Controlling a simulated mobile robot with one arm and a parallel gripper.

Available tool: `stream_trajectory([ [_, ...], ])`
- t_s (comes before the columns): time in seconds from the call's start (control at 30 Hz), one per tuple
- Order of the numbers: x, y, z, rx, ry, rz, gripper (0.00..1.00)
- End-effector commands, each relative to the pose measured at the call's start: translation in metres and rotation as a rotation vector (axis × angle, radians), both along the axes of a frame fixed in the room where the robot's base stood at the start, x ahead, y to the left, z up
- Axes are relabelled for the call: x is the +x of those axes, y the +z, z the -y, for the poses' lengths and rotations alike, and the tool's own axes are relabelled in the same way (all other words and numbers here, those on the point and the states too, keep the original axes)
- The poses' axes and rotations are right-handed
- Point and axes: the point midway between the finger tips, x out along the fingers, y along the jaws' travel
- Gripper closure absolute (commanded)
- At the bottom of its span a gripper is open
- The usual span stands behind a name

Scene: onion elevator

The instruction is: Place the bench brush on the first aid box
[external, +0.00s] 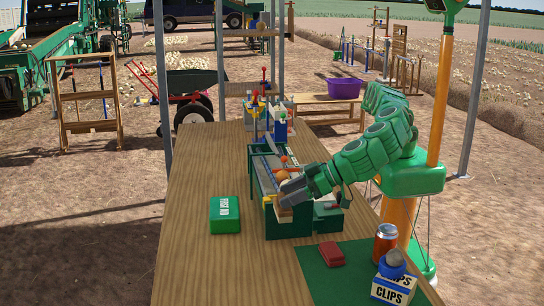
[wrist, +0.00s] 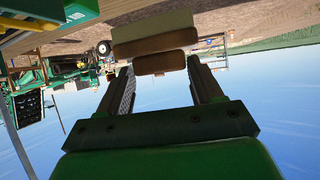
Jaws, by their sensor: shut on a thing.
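The first aid box (external: 225,214) is a green case with white lettering, flat on the wooden table in the external view, left of the green open unit. My gripper (external: 290,192) reaches in from the right, low over the front of that unit. In the wrist view my gripper (wrist: 160,75) is shut on a tan, block-like thing, which I take to be the bench brush (wrist: 155,43). It lies across the fingertips. In the external view the fingers and arm hide most of it. My gripper is apart from the first aid box.
The green open unit (external: 289,228) stands mid-table, with small orange-brown things in it. A red block (external: 332,254), a jar (external: 385,243) and a clips box (external: 394,288) are at the front right. Bottles and tools (external: 265,115) stand behind. The table's left side is clear around the first aid box.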

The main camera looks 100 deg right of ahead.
Motion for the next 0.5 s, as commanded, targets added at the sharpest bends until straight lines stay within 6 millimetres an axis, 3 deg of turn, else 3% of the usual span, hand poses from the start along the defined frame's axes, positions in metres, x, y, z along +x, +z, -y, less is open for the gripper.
stream_trajectory([
  [0.2, 0.0, 0.036, 0.001, 0.0, -0.003, -0.001, 0.66],
  [0.5, 0.0, 0.06, 0.0, 0.001, 0.0, 0.0, 0.66],
])
